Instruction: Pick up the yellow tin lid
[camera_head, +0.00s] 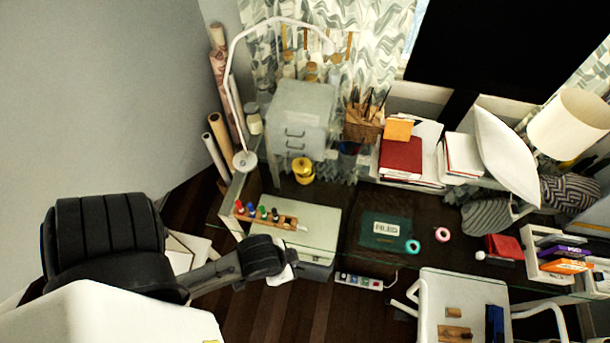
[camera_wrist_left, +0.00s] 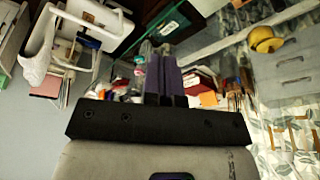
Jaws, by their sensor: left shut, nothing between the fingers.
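A small yellow tin (camera_head: 304,176) stands on the dark desk, just in front of the grey drawer cabinet. Its yellow lid (camera_head: 302,163) sits on top. The tin with its lid also shows upside down at the upper right of the left wrist view (camera_wrist_left: 266,40), off to the side of the fingers. My left gripper (camera_wrist_left: 162,52) is shut and empty, apart from the tin. In the head view my left arm reaches in from the lower left and ends near the desk's front edge; its fingers are hard to make out there. My right gripper is not in view.
A wooden rack of coloured markers (camera_head: 265,213) lies on a grey box between my arm and the tin. A white lamp (camera_head: 244,160) rises left of the cabinet (camera_head: 300,115). A green mat (camera_head: 385,231) and tape rolls lie to the right. A white chair (camera_head: 460,290) stands in front.

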